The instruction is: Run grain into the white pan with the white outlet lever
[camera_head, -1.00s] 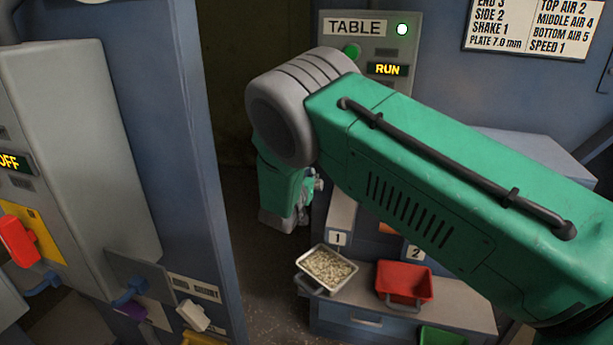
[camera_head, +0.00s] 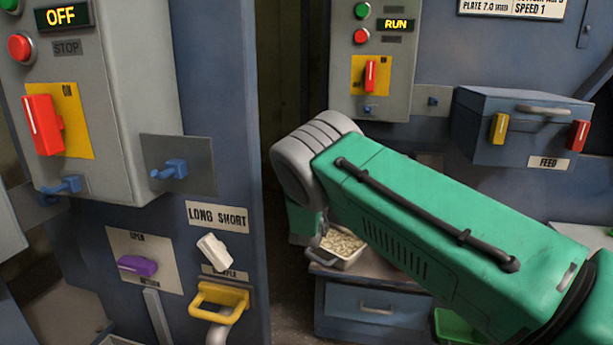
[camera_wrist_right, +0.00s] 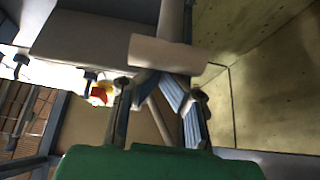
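The white outlet lever (camera_head: 214,251) sits tilted on the blue machine wall, under the LONG SHORT label. A white pan (camera_head: 320,257) full of pale grain rests on the low blue stand, partly behind my right arm. In the right wrist view, my right gripper (camera_wrist_right: 160,92) shows ridged blue pads near a pale cylinder (camera_wrist_right: 168,52). I cannot tell if they touch or hold anything. My left gripper is not in view.
A yellow handle (camera_head: 218,297) projects just below the lever, with a purple lever (camera_head: 137,265) to its left. A grey box (camera_head: 75,95) reading OFF carries a red switch. Another panel (camera_head: 372,58) reads RUN. A dark gap (camera_head: 293,100) separates the machines.

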